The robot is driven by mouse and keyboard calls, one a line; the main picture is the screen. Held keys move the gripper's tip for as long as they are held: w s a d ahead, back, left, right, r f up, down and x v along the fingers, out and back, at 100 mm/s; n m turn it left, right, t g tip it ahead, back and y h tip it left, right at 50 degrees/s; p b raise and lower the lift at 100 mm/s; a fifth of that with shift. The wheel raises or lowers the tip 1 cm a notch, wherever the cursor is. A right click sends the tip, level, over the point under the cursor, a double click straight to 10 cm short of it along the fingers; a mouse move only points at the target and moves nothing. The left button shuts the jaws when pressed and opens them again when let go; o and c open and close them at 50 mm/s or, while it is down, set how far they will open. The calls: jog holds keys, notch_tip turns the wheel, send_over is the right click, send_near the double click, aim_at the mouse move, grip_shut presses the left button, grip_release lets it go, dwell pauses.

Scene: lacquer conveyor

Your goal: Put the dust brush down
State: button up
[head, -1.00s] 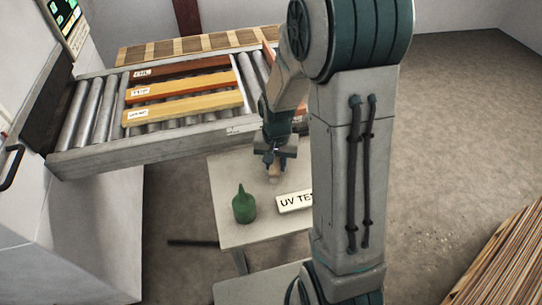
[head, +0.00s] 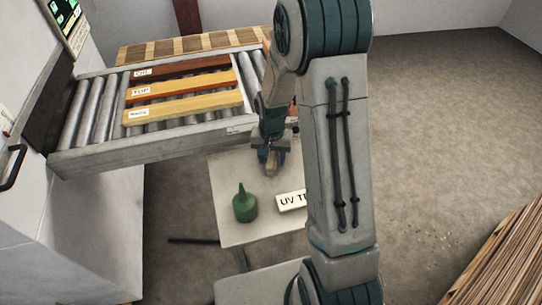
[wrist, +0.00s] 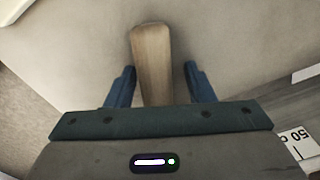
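The dust brush shows its pale wooden handle in the wrist view (wrist: 152,60), between the two blue fingers of my gripper (wrist: 160,72). A gap shows on each side of the handle, so the fingers are open and not pressed on it. In the head view the brush (head: 271,163) is a small tan shape at my gripper (head: 273,157), over the far part of the small pale table (head: 240,228). The bristles are not visible. I cannot tell for sure whether the brush rests on the tabletop.
A green bottle (head: 244,204) with a pointed nozzle stands on the table. The roller conveyor (head: 150,150) with labelled boards (head: 185,102) is behind. A wood stack (head: 500,260) stands at lower right.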

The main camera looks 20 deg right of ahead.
aim_at(272, 154)
jog(key=shift+r, duration=0.1)
notch_tip(272, 154, up, 11)
jog(key=shift+f, duration=0.1)
jog(key=s+r+n+t, duration=0.1)
jog(key=s+r+n, duration=0.1)
jog(key=s+r, duration=0.3)
jog(key=s+r+n+t, duration=0.2)
jog(key=s+r, duration=0.3)
jog(key=s, duration=0.9)
jog(key=shift+a, duration=0.15)
jog(key=shift+w+r, duration=0.1)
jog(key=shift+r, duration=0.05)
